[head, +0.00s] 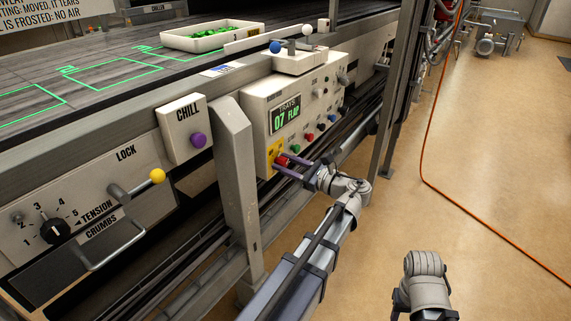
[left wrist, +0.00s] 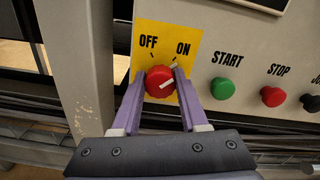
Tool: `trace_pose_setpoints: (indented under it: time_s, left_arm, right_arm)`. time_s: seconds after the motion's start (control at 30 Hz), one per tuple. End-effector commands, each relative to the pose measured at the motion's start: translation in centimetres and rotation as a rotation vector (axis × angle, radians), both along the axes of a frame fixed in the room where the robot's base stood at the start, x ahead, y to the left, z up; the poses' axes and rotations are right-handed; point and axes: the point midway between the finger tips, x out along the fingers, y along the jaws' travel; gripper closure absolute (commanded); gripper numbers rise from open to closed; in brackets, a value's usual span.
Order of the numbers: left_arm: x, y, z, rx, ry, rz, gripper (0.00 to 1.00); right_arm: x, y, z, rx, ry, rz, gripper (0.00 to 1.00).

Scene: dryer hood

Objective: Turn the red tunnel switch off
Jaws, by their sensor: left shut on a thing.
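The red tunnel switch (left wrist: 158,83) is a round knob with a white pointer mark, set on a yellow plate (left wrist: 150,45) marked OFF at left and ON at right. Its pointer slants up to the right, towards the ON side. In the head view the red switch (head: 282,161) sits at the lower left of the control panel. My left gripper (head: 284,167) is shut on the knob; in the left wrist view its purple fingers (left wrist: 160,77) press on either side of it. Part of my right arm shows at the bottom of the head view, but its gripper does not.
Green START (left wrist: 222,88) and red STOP (left wrist: 274,96) buttons sit right of the switch. A grey post (head: 236,175) stands close on the left. The panel display (head: 286,114) reads 07 FLAP. An orange hose (head: 424,150) lies on the open floor at right.

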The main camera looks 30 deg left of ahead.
Motion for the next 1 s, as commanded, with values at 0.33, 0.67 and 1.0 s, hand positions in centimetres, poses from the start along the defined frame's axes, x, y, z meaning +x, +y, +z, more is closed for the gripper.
trace_pose_setpoints:
  time_s: [0.33, 0.67, 1.0]
  left_arm:
    - [-0.02, -0.02, -0.01, -0.001, -0.007, 0.0, 1.0]
    - [-0.05, -0.02, -0.02, -0.013, -0.161, 0.0, 1.0]
    - [-0.11, -0.01, -0.07, -0.037, -0.475, 0.0, 1.0]
  right_arm:
    - [0.0, 0.0, 0.0, 0.0, 0.0, 0.0, 0.5]
    - [0.0, 0.0, -0.02, 0.0, 0.0, 0.0, 0.5]
    - [0.0, 0.0, -0.06, 0.0, 0.0, 0.0, 0.5]
